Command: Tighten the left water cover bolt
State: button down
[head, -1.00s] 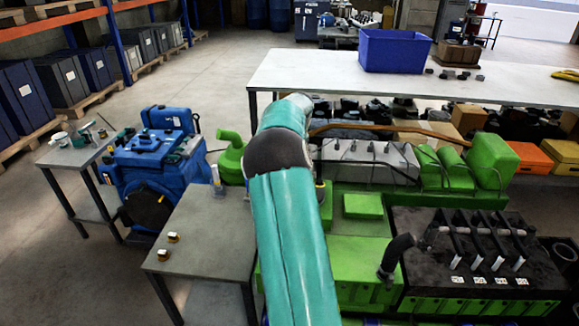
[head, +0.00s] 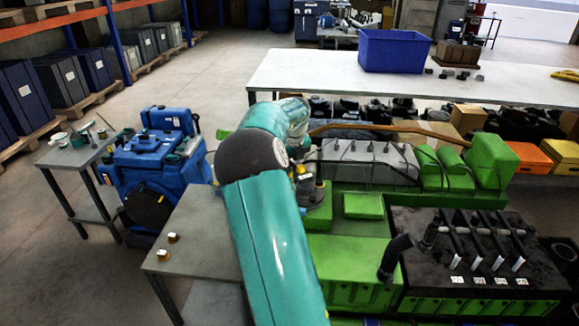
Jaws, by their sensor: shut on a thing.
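The green engine (head: 350,262) stands in the middle right of the head view. Its grey top (head: 368,153) and a small green block (head: 363,206) show beside my arm. My gripper (head: 312,194) shows only in part, a dark shape just right of my arm, over the green engine's left part. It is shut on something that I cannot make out. Its fingertips are too small and hidden to see clearly. The left water cover bolt cannot be made out. My arm covers part of the engine's left side.
A grey bench (head: 195,240) with two small brass-coloured pieces (head: 168,246) stands at the left of the engine. A blue machine (head: 155,160) is behind it. A black unit with pipes (head: 480,250) is at right. A long table (head: 300,75) with a blue bin (head: 394,50) is behind.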

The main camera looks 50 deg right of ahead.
jog(key=m, duration=0.3)
jog(key=shift+s+d+m+h, duration=0.1)
jog(key=shift+d+m+h, duration=0.05)
jog(key=shift+m+h, duration=0.2)
jog(key=m, duration=0.3)
jog(key=shift+m+g, duration=0.35)
jog(key=shift+g, duration=0.05)
jog(key=shift+f+m+h, duration=0.15)
jog(key=shift+m+h, duration=0.1)
jog(key=shift+m, duration=0.25)
jog(key=shift+s+f, duration=0.1)
jog(key=shift+f, duration=0.05)
jog(key=shift+m, duration=0.5)
jog(key=shift+s+d+f+m, duration=0.15)
jog(key=shift+s+d+m, duration=0.05)
jog(key=shift+m, duration=0.3)
jog(key=shift+w+a+r+m, duration=0.15)
jog(key=shift+w+r+m, duration=0.15)
jog(key=shift+w, duration=0.05)
